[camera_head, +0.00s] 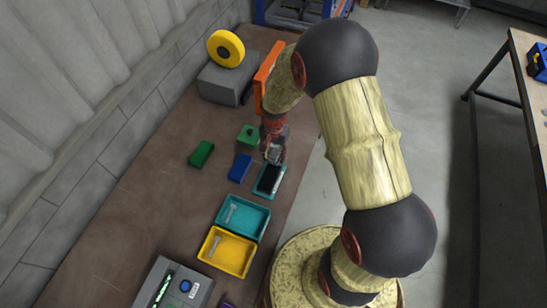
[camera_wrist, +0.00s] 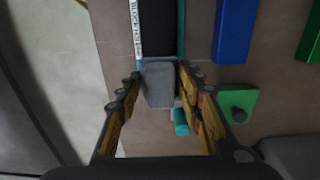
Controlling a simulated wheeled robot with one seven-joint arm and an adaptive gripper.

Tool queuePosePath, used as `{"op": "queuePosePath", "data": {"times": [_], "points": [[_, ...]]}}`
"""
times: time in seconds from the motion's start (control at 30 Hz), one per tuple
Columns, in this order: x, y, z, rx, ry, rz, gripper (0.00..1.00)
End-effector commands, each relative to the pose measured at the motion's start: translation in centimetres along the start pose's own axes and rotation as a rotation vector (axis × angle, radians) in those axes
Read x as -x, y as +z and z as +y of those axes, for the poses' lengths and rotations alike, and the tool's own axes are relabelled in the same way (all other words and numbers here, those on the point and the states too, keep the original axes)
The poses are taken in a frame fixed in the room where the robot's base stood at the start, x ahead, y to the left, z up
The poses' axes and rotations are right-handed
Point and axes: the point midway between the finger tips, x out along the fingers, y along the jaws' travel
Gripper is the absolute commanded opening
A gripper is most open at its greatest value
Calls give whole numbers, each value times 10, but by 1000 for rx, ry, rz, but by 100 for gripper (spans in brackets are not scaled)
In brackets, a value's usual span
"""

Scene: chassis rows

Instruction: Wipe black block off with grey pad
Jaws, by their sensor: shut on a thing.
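The black block (camera_wrist: 158,28) lies in a small teal tray (camera_wrist: 181,28), with a white lettered label strip along its left side in the wrist view. In the head view the black block (camera_head: 268,179) shows in the teal tray (camera_head: 258,192) below my gripper (camera_head: 273,150). In the wrist view my gripper (camera_wrist: 159,76) is shut on the grey pad (camera_wrist: 158,88). The pad's far edge is at the near end of the black block; I cannot tell whether they touch. A small teal piece (camera_wrist: 180,122) shows just behind the pad, partly hidden by the right finger.
A blue block (camera_head: 239,168), a green block (camera_head: 201,153) and a green piece with a knob (camera_head: 248,135) lie nearby. A larger teal tray (camera_head: 242,217) and a yellow tray (camera_head: 228,252) stand nearer me. An orange panel (camera_head: 266,75) rises behind my gripper.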

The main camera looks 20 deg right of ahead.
Motion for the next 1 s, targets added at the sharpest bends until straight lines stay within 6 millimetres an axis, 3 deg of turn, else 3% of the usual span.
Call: {"op": "queuePosePath", "data": {"times": [0.3, 1.0], "points": [[28, -8, -1, 3, -1, 1, 13], [25, -10, 0, 0, 0, 1, 13]]}}
